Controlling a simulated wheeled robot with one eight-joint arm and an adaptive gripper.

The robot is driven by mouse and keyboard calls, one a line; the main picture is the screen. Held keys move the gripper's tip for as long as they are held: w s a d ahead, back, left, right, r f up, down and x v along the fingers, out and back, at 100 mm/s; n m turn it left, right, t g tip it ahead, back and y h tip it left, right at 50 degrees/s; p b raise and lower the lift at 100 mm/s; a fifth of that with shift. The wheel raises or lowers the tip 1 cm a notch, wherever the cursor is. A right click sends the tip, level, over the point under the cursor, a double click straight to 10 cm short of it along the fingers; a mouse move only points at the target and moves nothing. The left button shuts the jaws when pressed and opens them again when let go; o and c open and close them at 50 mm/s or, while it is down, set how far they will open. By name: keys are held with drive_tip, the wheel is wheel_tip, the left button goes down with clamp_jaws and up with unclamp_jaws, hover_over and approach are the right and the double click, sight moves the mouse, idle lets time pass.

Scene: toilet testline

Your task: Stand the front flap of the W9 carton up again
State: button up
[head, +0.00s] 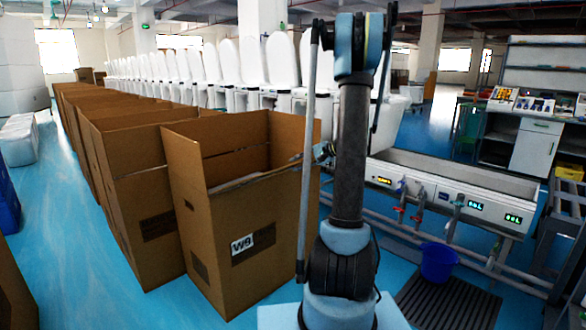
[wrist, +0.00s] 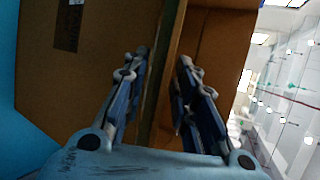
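The W9 carton (head: 255,235) stands upright at the centre of the head view, its white W9 label facing me. Its left, back and right flaps stand up. No front flap stands above the front edge; whether it is folded in or down is unclear. A pale thing shows inside behind that edge. My gripper (head: 325,152) is mostly hidden by my arm, near the carton's right side. In the wrist view my gripper (wrist: 160,70) is open, its fingers apart on either side of a cardboard edge (wrist: 165,60). Contact with either finger is unclear.
A row of open brown cartons (head: 125,150) runs back on the left, close beside W9. White toilets (head: 225,60) line up behind. A test trough (head: 450,185) with taps and a blue bucket (head: 438,262) are on the right. Blue floor is free at the left.

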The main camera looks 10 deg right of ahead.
drive_tip(key=shift+x, duration=1.45)
clamp_jaws()
drive_tip(key=shift+r, duration=0.1)
